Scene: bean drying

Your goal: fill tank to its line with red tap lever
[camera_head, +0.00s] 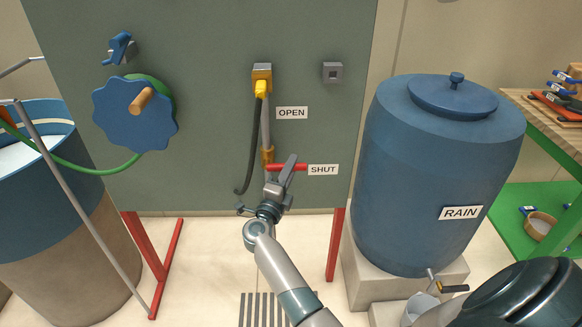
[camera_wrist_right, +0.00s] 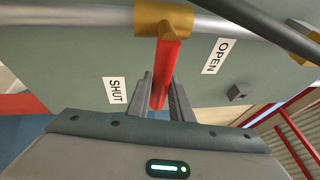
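The red tap lever (camera_head: 300,168) sits level on the upright brass-fitted pipe on the grey-green board, pointing right to the SHUT label (camera_head: 323,170). The OPEN label (camera_head: 292,113) is higher. My right gripper (camera_head: 290,166) is at the lever; in the right wrist view the lever (camera_wrist_right: 168,65) lies between the two fingers (camera_wrist_right: 161,90), which look shut on it. At the left stands a large open tank (camera_head: 85,245), blue above and brown below, with a pale inside. My left gripper is out of view.
A blue scalloped wheel (camera_head: 120,122) with a wooden knob, a green hose (camera_head: 95,171) and a blue lever (camera_head: 121,47) are at left. A black hose (camera_head: 252,140) hangs beside the pipe. A blue RAIN barrel (camera_head: 430,150) stands right. Red legs (camera_head: 335,245) flank the floor space.

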